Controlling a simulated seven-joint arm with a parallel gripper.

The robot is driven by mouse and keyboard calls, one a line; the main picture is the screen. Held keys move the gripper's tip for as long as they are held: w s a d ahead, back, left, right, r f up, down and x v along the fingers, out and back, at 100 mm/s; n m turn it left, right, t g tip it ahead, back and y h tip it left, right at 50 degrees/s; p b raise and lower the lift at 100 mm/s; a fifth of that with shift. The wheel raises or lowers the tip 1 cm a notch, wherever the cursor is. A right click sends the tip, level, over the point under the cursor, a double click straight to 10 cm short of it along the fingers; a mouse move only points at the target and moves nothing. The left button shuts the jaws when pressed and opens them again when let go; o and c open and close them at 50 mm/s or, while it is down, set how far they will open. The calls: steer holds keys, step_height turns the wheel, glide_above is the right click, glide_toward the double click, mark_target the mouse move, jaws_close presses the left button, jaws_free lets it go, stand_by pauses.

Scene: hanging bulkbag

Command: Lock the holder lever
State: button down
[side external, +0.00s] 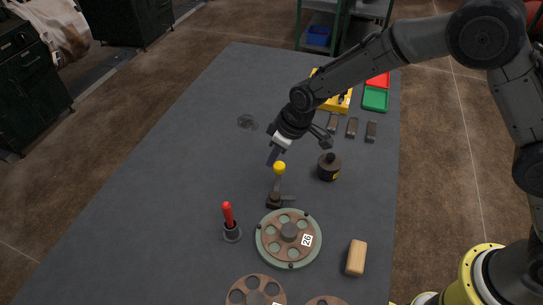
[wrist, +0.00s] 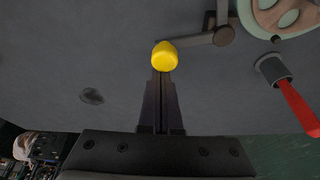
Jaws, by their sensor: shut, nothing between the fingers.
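The holder lever has a yellow knob (side external: 279,168) on a grey shaft that stands up from a dark base (side external: 275,200), at the far edge of the round green holder (side external: 268,246). A brown disc (side external: 281,222) marked 26 sits in the holder. My gripper (side external: 273,160) is shut and empty, with its fingertips just above and beside the knob. In the wrist view the shut fingers (wrist: 162,78) end right at the yellow knob (wrist: 165,56), and the lever shaft (wrist: 196,41) runs right toward its base. I cannot tell whether the fingertips touch the knob.
A red-handled tool (side external: 228,215) stands in a grey cup left of the holder. A black cylinder (side external: 329,168) stands to the right, and a wooden block (side external: 356,258) lies nearer. More brown discs (side external: 254,292) are at the front edge. The table's left side is mostly clear.

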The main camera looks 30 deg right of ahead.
steer(key=shift+s+d+m, duration=0.1)
steer(key=shift+d+m, duration=0.05)
steer(key=shift+m, duration=0.15)
steer(key=shift+s+d+m+t+h, duration=0.2)
steer(key=shift+s+d+m, duration=0.15)
steer(key=shift+m, duration=0.3)
steer(key=shift+s+d+m+t+h, duration=0.1)
steer(key=shift+s+d+m+h, duration=0.1)
steer(key=shift+d+m, duration=0.35)
steer(key=s+m, duration=0.1)
steer(key=d+m+h, duration=0.1)
steer(key=m, duration=0.1)
steer(key=shift+s+d+m, duration=0.2)
steer(key=shift+s+m, duration=0.1)
steer(key=shift+s, duration=0.1)
steer(key=m, duration=0.1)
steer(key=s+m+h, duration=0.1)
steer(key=shift+s+d+m, duration=0.3)
steer(key=shift+d, duration=0.1)
steer(key=s+m, duration=0.1)
steer(key=s+m+h, duration=0.1)
steer(key=m, duration=0.1)
steer(key=shift+d, duration=0.2)
steer(key=shift+s, duration=0.5)
steer(key=shift+d, duration=0.1)
